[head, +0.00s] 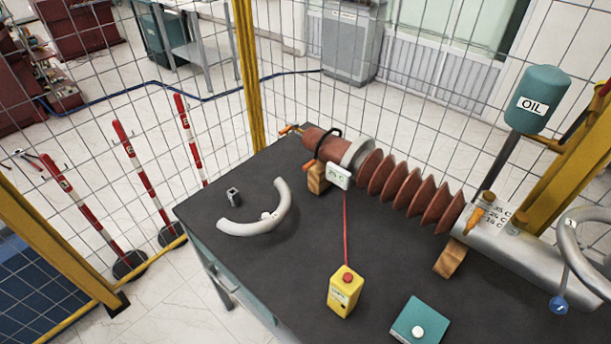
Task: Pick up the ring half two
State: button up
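A light grey half ring (283,203), which I take as ring half two, lies flat on the dark tabletop near its left corner. It is curved like a C and has a small white label on it, too small to read. A second grey curved ring piece (568,243), with a label that looks like a 1, is at the right edge by the metal cylinder and is partly cut off by the frame. My gripper is not in view.
The brown ribbed bushing (405,190) lies across the back of the table (290,255) on wooden blocks. A small grey block (234,197), a yellow box with a red button (343,297) and a teal box (416,322) stand on it. A wire fence (420,100) runs behind.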

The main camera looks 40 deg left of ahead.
aim_at(269, 221)
jog(key=u, duration=2)
jog(key=i+j+z, duration=0.4)
jog(key=j, duration=0.2)
jog(key=i+j+z, duration=0.4)
jog(key=j, duration=0.3)
jog(key=k+l, duration=0.05)
